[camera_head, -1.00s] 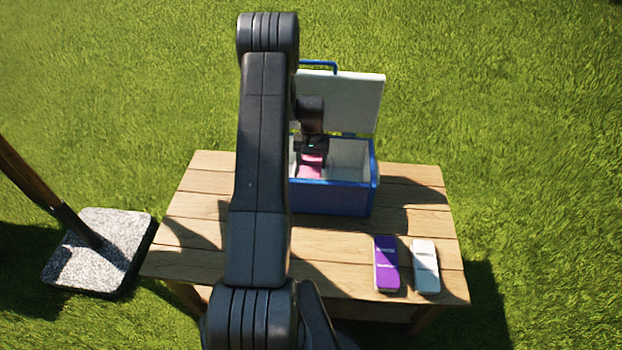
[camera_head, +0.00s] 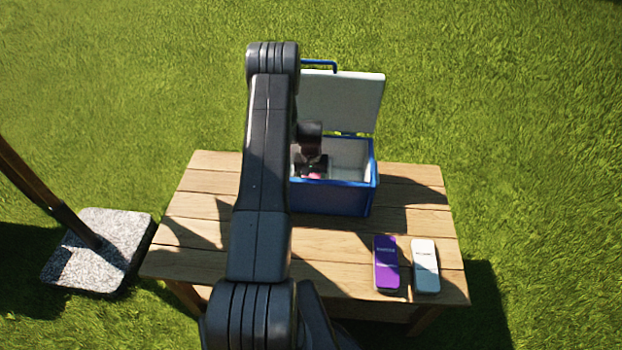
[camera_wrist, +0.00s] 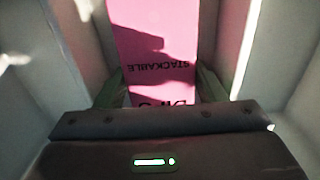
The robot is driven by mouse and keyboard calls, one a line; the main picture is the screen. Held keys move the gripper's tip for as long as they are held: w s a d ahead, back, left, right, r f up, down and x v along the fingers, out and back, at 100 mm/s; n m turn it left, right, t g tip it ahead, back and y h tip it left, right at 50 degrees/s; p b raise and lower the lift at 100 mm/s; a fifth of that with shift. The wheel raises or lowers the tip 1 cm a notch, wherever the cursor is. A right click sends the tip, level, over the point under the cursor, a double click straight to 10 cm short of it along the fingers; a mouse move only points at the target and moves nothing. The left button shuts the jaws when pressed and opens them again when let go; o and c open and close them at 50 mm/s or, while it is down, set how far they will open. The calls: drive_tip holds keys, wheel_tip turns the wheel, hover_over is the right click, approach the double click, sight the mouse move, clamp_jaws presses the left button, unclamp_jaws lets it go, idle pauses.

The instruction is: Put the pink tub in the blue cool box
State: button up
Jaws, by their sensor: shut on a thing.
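The blue cool box (camera_head: 335,198) stands on the table with its white lid (camera_head: 345,100) open and tilted back. My gripper (camera_head: 314,170) is down inside the box's opening, towards its left side. It is shut on the pink tub (camera_head: 315,176), of which only a small pink part shows in the head view. In the wrist view the pink tub (camera_wrist: 155,45), with dark lettering, sits between the fingers of my gripper (camera_wrist: 158,88). The box's pale inner walls (camera_wrist: 245,45) rise on both sides of it. Whether the tub touches the floor of the box is hidden.
A purple packet (camera_head: 386,263) and a white packet (camera_head: 425,266) lie at the front right of the wooden table (camera_head: 330,245). A post in a stone base (camera_head: 98,245) stands on the grass at the left. The table's right rear is clear.

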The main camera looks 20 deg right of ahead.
drive_tip(key=o, duration=0.8)
wheel_tip(320, 180, up, 12)
drive_tip(key=shift+r, duration=0.1)
